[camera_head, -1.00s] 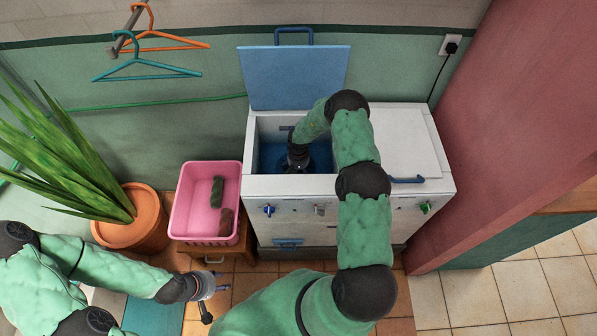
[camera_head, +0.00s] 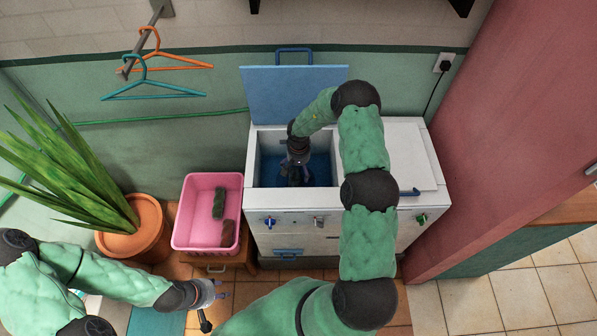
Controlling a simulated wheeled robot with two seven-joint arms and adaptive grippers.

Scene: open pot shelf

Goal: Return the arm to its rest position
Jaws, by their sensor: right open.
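My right arm reaches over the white washing machine (camera_head: 425,215) from the front. My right gripper (camera_head: 297,170) points down inside its open tub (camera_head: 268,178), jaws open. A dark lump (camera_head: 298,180) shows just below the fingers in the blue-lined tub; I cannot tell whether the fingers touch it. My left gripper (camera_head: 218,291) is low at the left, in front of the pink basket, apart from it. Its fingers are too small to read.
The raised blue lid (camera_head: 293,92) stands behind the tub. A pink basket (camera_head: 180,235) with a green and a brown rolled cloth (camera_head: 228,233) sits left of the machine. A potted plant (camera_head: 135,240) is further left. Hangers (camera_head: 165,62) hang at the upper left. A pink wall (camera_head: 490,150) closes the right.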

